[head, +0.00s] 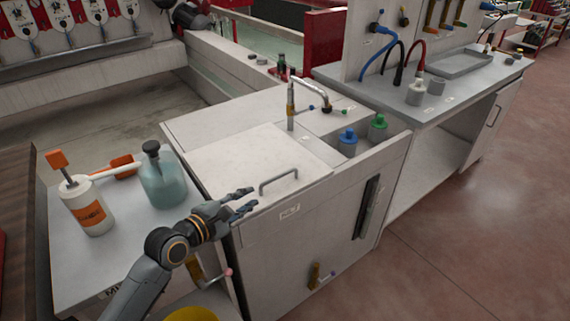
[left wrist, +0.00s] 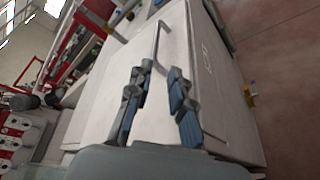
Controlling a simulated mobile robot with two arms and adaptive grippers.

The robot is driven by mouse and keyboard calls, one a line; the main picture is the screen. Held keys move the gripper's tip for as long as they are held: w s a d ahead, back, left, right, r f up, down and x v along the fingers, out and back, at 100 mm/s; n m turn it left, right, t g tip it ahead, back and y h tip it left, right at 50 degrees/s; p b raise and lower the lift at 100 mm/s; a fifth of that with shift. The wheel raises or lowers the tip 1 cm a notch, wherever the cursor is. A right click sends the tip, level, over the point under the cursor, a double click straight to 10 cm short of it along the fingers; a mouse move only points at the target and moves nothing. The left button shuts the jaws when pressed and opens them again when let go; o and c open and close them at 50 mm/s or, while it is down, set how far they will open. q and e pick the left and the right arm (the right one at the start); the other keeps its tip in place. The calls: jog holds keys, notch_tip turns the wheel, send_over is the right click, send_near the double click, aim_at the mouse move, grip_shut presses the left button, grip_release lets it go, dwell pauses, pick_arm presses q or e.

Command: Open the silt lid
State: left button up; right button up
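The silt lid (head: 245,160) is a flat pale panel on top of the white cabinet, lying closed. Its grey bar handle (head: 278,180) stands near the front edge. In the left wrist view the handle (left wrist: 157,45) rises just beyond my fingertips. My left gripper (head: 246,201) is at the cabinet's front left edge, left of the handle and apart from it. Its two blue-padded fingers (left wrist: 160,88) are spread with nothing between them. My right gripper does not show in either view.
A faucet (head: 291,105) stands behind the lid. Blue-capped (head: 348,142) and green-capped (head: 377,127) containers sit to its right. On the left side table (head: 130,240) are a teal jug (head: 163,178) and an orange-labelled white bottle (head: 88,207). Open floor (head: 450,230) lies at right.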

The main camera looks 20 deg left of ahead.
aim_at(274, 179)
pick_arm(q)
jog(key=shift+w+r, duration=0.25)
jog(key=shift+w, duration=0.05)
jog(key=shift+w+d+r, duration=0.1)
jog(key=shift+w+d, duration=0.25)
jog(key=shift+w, duration=0.1)
jog(key=x, duration=0.3)
jog(key=shift+w+d, duration=0.1)
jog(key=shift+w, duration=0.15)
jog(key=x, duration=0.4)
jog(key=shift+x, duration=1.2)
jog(key=shift+w+d+f, duration=0.1)
jog(key=shift+w+f, duration=0.1)
jog(key=shift+w, duration=0.15)
jog(key=shift+w+d+b, duration=0.1)
jog(key=shift+w+b, duration=0.1)
jog(key=shift+b, duration=0.1)
jog(key=shift+w+f, duration=0.1)
jog(key=shift+w, duration=0.05)
grip_shut()
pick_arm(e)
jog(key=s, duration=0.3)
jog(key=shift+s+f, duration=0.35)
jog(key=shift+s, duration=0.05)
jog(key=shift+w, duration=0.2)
